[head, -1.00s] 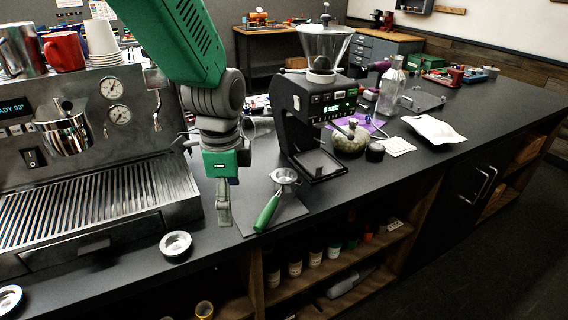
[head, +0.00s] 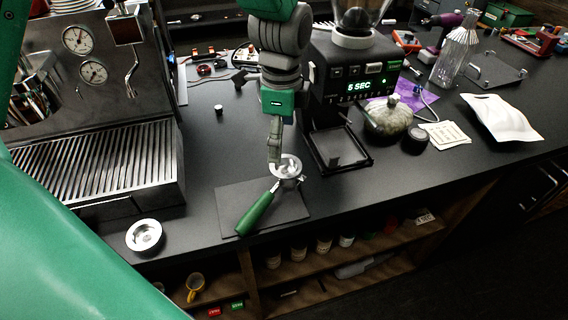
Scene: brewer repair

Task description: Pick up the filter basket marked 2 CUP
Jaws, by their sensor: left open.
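A round metal filter basket (head: 145,236) sits on the dark counter in front of the espresso machine's drip tray. I cannot read any marking on it. A portafilter with a green handle (head: 257,212) lies on a dark mat (head: 292,207) to the right. Its metal head (head: 286,168) points toward the grinder. My left gripper (head: 274,156) hangs pointing down and open, and its fingertips overlap the rim of the portafilter head in the picture. I cannot tell whether they touch it. My left gripper is well to the right of the filter basket. My right gripper is not in view.
The espresso machine's slatted drip tray (head: 100,163) stands left. The grinder (head: 352,92) stands behind the portafilter. The counter between basket and mat is clear. A green part of mine covers the lower left.

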